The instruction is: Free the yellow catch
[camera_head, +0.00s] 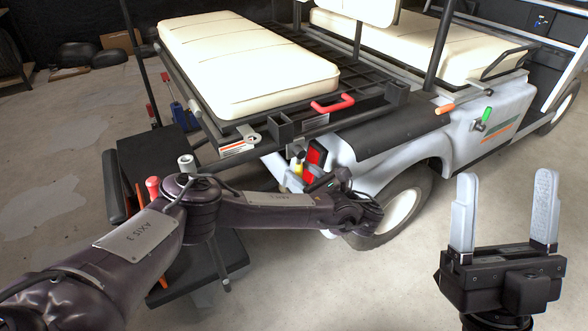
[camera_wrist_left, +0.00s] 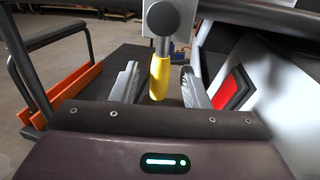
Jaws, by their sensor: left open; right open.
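The yellow catch (camera_wrist_left: 160,76) hangs from a grey round pivot on a light bracket. In the left wrist view it stands between the two pale fingers of my open left gripper (camera_wrist_left: 160,84), with gaps on both sides. In the head view the catch (camera_head: 298,168) shows small below the cart's rear corner, partly hidden by my left arm and gripper (camera_head: 299,178). My right gripper (camera_head: 504,215) is open and empty at the right, fingers up, well away from the catch.
The cart has a cream seat pad (camera_head: 245,65) on a dark rack with a red handle (camera_head: 333,103). A red tail light (camera_wrist_left: 234,88) is close right of my left gripper.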

